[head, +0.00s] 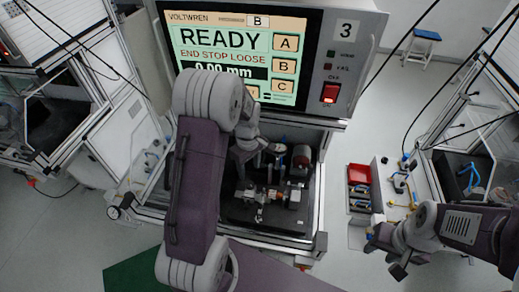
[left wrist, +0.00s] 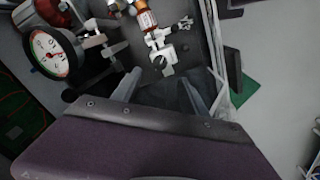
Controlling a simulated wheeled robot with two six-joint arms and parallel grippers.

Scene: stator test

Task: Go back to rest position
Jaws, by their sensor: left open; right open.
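My left arm rises in front of the test station in the head view and hides part of its screen. My left gripper (left wrist: 158,92) is open and empty in the left wrist view, with its two fingers apart over the station's bench. Beyond them is a clamp fixture with an orange-red cylinder (left wrist: 147,20); a dial gauge (left wrist: 50,52) is at the left. In the head view the fixture (head: 265,195) sits on the dark bench plate. My right gripper (head: 384,253) is at the lower right, away from the station, with nothing visible in it.
The station's screen (head: 240,38) reads READY, END STOP LOOSE, 0.00 mm. A lit red switch (head: 329,93) is beside it. A red parts bin (head: 359,175) stands right of the station, near my right gripper. Clear grey floor (head: 350,135) lies between the stations.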

